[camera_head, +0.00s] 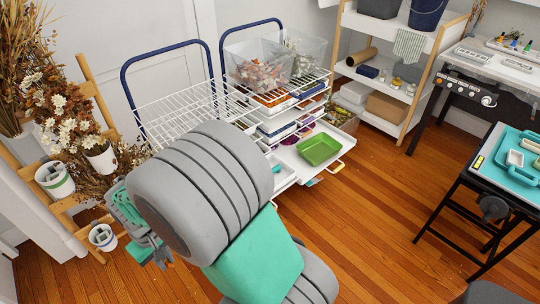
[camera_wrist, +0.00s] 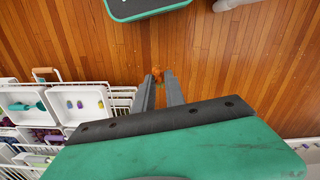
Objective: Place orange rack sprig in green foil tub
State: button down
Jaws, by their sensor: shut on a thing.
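The green foil tub (camera_head: 319,149) is a shallow rectangular dish. It sits on a pulled-out white tray of the rack in the head view, upright and apparently empty. My gripper (camera_head: 160,258) is at the lower left in the head view, well apart from the tub and below the flower pots. In the wrist view, my gripper (camera_wrist: 160,77) has its two dark fingers shut on a small orange sprig (camera_wrist: 156,71) at the fingertips. Most of the sprig is hidden by the fingers. I cannot make it out in the head view. The tub is not seen in the wrist view.
A wooden stand with pots (camera_head: 55,180) is close at left. A black work table (camera_head: 500,190) is at right. The wooden floor is largely clear.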

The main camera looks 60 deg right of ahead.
aim_at(313, 156)
jog(key=z, duration=0.05)
jog(key=k, duration=0.2)
jog(key=z, duration=2.4)
jog(key=i, duration=2.05)
jog(key=u, duration=3.4)
